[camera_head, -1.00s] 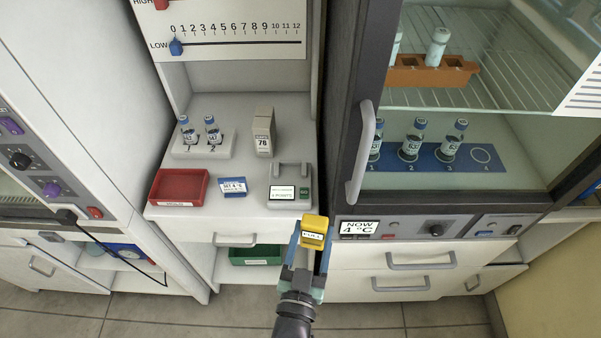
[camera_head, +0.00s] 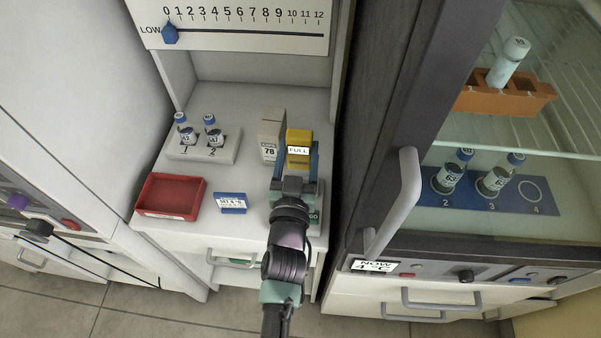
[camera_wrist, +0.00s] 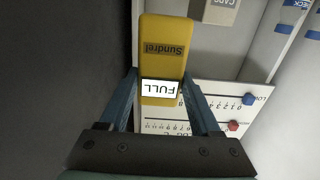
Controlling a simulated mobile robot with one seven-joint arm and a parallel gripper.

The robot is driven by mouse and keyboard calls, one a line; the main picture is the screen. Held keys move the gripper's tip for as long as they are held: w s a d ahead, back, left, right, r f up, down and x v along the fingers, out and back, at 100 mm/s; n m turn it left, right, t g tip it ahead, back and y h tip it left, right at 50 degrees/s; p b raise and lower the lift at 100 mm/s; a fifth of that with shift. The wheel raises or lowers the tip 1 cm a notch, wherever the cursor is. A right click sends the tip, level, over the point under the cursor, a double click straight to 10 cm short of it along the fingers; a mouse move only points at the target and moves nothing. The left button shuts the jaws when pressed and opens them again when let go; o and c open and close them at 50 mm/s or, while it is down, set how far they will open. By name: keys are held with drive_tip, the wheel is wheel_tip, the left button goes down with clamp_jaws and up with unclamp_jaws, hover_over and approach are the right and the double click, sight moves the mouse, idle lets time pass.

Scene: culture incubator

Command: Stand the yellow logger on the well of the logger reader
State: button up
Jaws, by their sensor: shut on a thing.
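The yellow logger (camera_head: 299,143), with a white label reading FULL, is held in my gripper (camera_head: 297,165). In the wrist view the logger (camera_wrist: 165,50) sits between the two blue fingers of my gripper (camera_wrist: 163,95), and its face reads Sundrel. It is above the right side of the white counter.
A beige box marked 78 (camera_head: 271,135) stands just left of the logger. A red tray (camera_head: 172,196), a blue label block (camera_head: 231,203) and a white rack (camera_head: 205,150) with two vials are further left. The fridge door handle (camera_head: 397,205) juts out at right.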

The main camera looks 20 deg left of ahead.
sight(299, 165)
drive_tip(key=f, duration=0.1)
drive_tip(key=f+b, duration=0.1)
drive_tip(key=f, duration=0.1)
drive_tip(key=f+b, duration=0.1)
drive_tip(key=shift+s+f, duration=0.3)
drive_tip(key=shift+w+d+f+b, duration=0.1)
drive_tip(key=shift+f+b, duration=0.8)
drive_tip(key=shift+f, duration=1.05)
drive_tip(key=shift+f, duration=0.2)
drive_tip(key=o, duration=1.4)
drive_tip(key=shift+r, duration=0.1)
drive_tip(key=shift+r, duration=0.2)
drive_tip(key=b+v, duration=0.2)
drive_tip(key=v, duration=0.8)
drive_tip(key=shift+s+f, duration=0.15)
drive_tip(key=shift+s, duration=0.2)
drive_tip(key=shift+s+d, duration=0.25)
drive_tip(key=shift+s, duration=0.4)
